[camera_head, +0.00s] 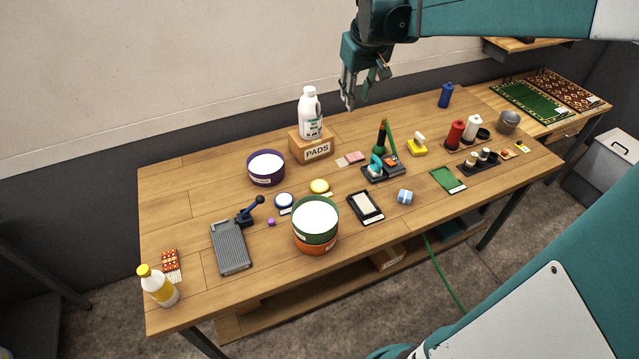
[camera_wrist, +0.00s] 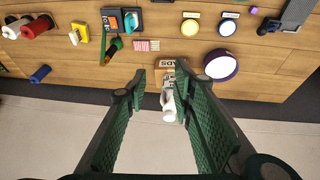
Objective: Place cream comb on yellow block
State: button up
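A yellow block (camera_head: 417,150) sits on the bench right of centre, with a cream piece (camera_head: 419,137) standing on or against it. I cannot tell whether this piece is the cream comb. In the wrist view the yellow block (camera_wrist: 83,34) and the cream piece (camera_wrist: 73,38) show at upper left. No other thing is clearly a cream comb. My gripper (camera_head: 353,97) hangs high above the bench's back edge, left of the yellow block. In the wrist view my gripper (camera_wrist: 160,84) has its fingers apart and nothing between them; a white bottle (camera_wrist: 169,105) shows far below.
The white bottle stands on the PADS box (camera_head: 317,149) at the back. Tubs, tins and trays cover mid-bench. The front right strip is clear.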

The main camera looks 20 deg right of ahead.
jog(key=s+a+f+t, duration=0.1)
jog(key=s+a+f, duration=0.2)
jog(key=s+a, duration=0.7)
jog(key=s+a+f+t+y, duration=0.1)
jog(key=s+a+f+t, duration=0.1)
jog(key=s+a, duration=0.9)
jog(key=s, duration=0.3)
jog(key=shift+s+f+t, duration=0.25)
jog(key=shift+f+t, duration=0.05)
jog(key=shift+f, duration=0.1)
